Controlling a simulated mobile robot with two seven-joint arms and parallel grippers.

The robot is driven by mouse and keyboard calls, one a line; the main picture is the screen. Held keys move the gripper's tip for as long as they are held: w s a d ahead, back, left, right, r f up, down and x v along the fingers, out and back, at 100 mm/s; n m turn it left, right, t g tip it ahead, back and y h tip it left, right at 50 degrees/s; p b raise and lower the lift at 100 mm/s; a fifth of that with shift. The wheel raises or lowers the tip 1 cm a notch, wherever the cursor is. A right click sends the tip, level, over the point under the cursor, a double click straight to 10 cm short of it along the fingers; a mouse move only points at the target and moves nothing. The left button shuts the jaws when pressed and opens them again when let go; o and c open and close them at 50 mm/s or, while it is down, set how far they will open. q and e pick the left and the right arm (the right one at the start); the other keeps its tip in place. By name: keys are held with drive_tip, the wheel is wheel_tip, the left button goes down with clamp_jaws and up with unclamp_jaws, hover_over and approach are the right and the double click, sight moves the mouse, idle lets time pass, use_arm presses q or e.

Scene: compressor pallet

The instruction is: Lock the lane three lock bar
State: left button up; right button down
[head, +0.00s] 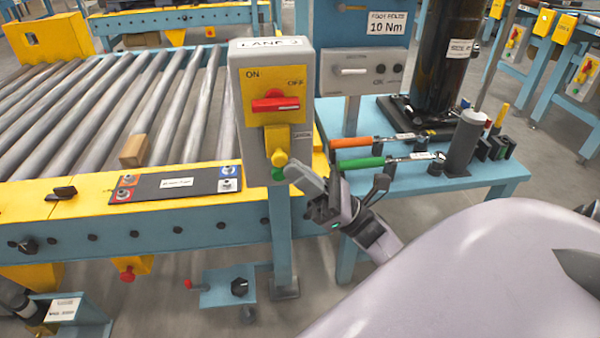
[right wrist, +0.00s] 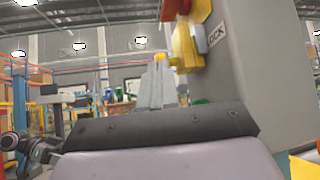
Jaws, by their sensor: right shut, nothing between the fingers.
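A grey switch box (head: 241,115) stands on a blue post; its top label reads LANE, with the number hard to read. Its red switch handle (head: 276,104) lies horizontal on a yellow plate marked ON and OFF. Below it is the yellow lock bar (head: 277,141) with a round yellow knob at its lower end. The bar also shows in the right wrist view (right wrist: 184,48), beside a plate with partly hidden lettering. My right gripper (head: 292,173) is shut and empty, its tips just below and right of the knob; contact is unclear. My left gripper is out of view.
A roller conveyor (head: 160,100) with a wooden block (head: 133,151) lies left of the box. On the right, a blue bench (head: 480,185) carries orange-handled (head: 352,142) and green-handled (head: 360,163) tools and a dark cylinder (head: 452,55). A green button (head: 278,174) sits below the knob.

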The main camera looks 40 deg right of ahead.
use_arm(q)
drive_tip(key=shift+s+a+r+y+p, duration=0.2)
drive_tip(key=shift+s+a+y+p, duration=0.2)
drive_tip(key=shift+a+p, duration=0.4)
use_arm(e)
wheel_tip(320, 180, up, 4)
drive_tip(key=shift+f, duration=0.15)
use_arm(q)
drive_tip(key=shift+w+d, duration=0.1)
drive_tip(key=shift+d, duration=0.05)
